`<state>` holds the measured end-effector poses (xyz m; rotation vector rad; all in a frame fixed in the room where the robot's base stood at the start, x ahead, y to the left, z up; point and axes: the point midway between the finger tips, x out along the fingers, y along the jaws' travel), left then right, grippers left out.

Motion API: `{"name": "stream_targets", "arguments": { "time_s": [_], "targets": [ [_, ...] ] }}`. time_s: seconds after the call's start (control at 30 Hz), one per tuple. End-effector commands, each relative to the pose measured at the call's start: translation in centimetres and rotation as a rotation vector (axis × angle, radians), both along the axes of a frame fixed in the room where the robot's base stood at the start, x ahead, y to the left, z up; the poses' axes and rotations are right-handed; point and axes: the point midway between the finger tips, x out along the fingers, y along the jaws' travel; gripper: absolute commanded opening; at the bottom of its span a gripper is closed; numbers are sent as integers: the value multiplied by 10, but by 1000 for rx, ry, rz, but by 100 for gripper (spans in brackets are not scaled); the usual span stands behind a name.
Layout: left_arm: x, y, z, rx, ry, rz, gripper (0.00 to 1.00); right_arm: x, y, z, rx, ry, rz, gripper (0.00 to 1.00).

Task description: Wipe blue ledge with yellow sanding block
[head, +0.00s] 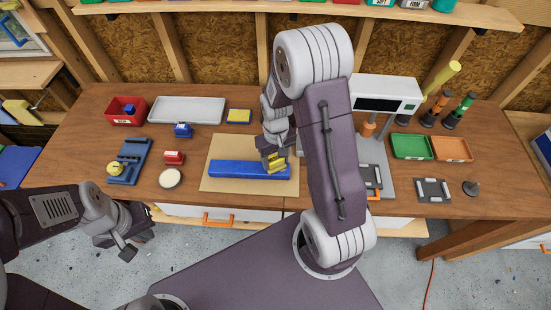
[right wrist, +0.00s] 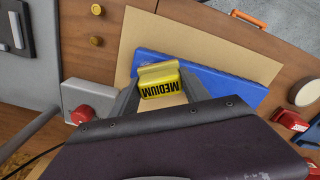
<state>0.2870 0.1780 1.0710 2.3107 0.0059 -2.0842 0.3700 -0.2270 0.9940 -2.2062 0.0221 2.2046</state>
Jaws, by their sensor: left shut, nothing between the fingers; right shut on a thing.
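The blue ledge (head: 235,169) is a long bar lying on a tan board (head: 225,146) on the workbench. My right gripper (head: 273,157) is shut on the yellow sanding block (head: 276,164), over the right part of the ledge. In the right wrist view the block (right wrist: 160,82) reads "MEDIUM" and sits between the fingers, overlapping the ledge (right wrist: 222,88). Whether it touches the ledge's top I cannot tell. My left gripper (head: 124,246) is shut and empty, off the bench's front edge at lower left.
Left of the board are a red bin (head: 112,118), a grey tray (head: 165,111), a red block (head: 174,158) and a round white-topped disc (head: 170,179). A yellow pad (head: 239,116) lies behind the board. Green (head: 410,158) and orange (head: 452,160) trays stand at right.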

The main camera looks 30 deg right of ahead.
Motion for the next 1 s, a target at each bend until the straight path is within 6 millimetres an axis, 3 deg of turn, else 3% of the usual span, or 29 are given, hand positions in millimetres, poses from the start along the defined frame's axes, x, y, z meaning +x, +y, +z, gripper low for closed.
{"name": "stream_targets", "arguments": {
  "time_s": [0.53, 1.0],
  "targets": [
    [0, 0, -6, 0, 0, 0, 0, -1, -1, -9, 0, 0, -1, 16],
    [0, 0, -2, 0, 0, 0, 0, -21, -35, -7, 0, 1, -1, 16]
  ]
}}
